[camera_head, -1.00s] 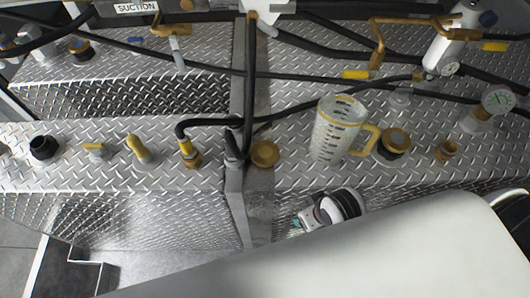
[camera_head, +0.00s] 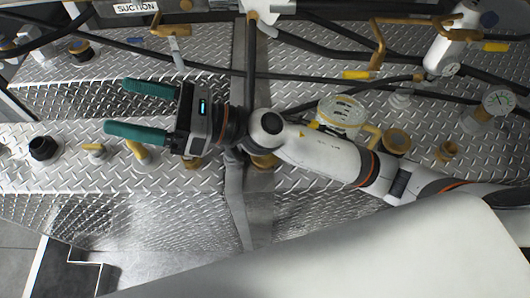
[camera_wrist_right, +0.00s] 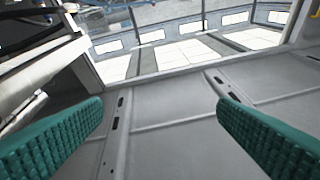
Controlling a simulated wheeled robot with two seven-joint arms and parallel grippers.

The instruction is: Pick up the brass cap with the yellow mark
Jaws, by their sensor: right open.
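My right gripper (camera_head: 116,107) reaches in from the right in the head view. Its green fingers are spread apart and empty, pointing left above the diamond-plate deck. A round brass cap (camera_head: 264,162) sits on the deck beside the central post, partly hidden beneath my right arm. A brass ring-topped dark cap (camera_head: 397,141) and a small brass fitting (camera_head: 447,150) stand farther right. I cannot tell which of them bears a yellow mark. The right wrist view shows both open fingers (camera_wrist_right: 160,118) and no cap between them. My left gripper is not in view.
Black hoses and brass valve handles (camera_head: 378,45) cross the back.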

